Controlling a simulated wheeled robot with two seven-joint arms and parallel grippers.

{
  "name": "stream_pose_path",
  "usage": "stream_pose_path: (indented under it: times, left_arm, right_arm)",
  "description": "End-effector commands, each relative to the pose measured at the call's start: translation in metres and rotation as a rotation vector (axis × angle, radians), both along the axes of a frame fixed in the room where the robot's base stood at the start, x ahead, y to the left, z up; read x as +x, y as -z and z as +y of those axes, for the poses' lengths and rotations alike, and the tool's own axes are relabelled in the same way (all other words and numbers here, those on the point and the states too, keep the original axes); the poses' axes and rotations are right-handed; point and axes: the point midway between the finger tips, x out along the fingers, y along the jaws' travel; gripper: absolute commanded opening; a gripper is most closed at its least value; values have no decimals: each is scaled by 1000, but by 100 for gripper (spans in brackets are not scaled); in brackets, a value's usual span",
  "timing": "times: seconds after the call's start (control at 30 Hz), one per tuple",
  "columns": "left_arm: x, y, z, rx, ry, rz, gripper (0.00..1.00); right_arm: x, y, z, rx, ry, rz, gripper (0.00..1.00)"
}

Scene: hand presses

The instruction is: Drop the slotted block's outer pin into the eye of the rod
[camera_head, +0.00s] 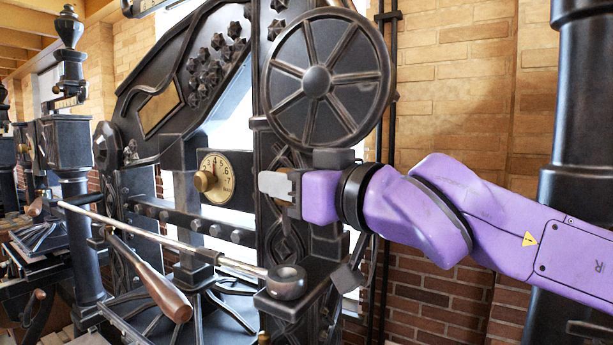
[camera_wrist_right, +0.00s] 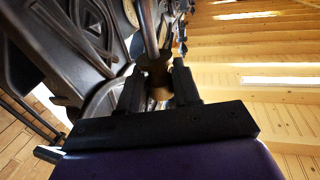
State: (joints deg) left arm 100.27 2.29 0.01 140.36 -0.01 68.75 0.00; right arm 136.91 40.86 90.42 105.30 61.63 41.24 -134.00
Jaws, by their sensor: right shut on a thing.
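The long steel rod (camera_head: 165,238) slants down to the right in the head view. Its round dark eye (camera_head: 287,279) is at the near end, with the hole facing up. A small dark block (camera_head: 347,279) sits tilted just right of the eye. I cannot tell whether it is the slotted block, and no pin can be made out. My right gripper (camera_head: 264,186) is well above the eye, in front of the press frame. In the right wrist view its dark fingers (camera_wrist_right: 159,82) are shut on a brown, rounded piece (camera_wrist_right: 160,72). My left gripper is not in view.
The spoked wheel (camera_head: 317,82) is just above my right gripper. A dial with a brass knob (camera_head: 222,180) is to its left. A wooden handle (camera_head: 160,285) lies below the rod. The dark frame (camera_head: 283,225) stands close behind; a dark column (camera_head: 575,110) is at right.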

Motion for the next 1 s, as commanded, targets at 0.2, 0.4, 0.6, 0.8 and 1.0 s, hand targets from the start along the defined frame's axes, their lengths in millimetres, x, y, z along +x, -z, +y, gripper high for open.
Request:
stream_pose_path:
  times: [0.2, 0.4, 0.6, 0.8, 1.0]
  left_arm:
    - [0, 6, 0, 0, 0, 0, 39]
    - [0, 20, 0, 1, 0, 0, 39]
    - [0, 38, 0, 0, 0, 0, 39]
    - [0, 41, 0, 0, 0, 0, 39]
    - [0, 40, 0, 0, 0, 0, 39]
  right_arm:
    - [0, 12, 1, 0, -1, 3, 0]
    - [0, 31, 0, 0, 1, 3, 0]
    - [0, 44, -1, 0, 3, 1, 0]
    - [0, 45, 0, 0, 2, 1, 0]
    - [0, 44, 0, -1, 2, 2, 0]
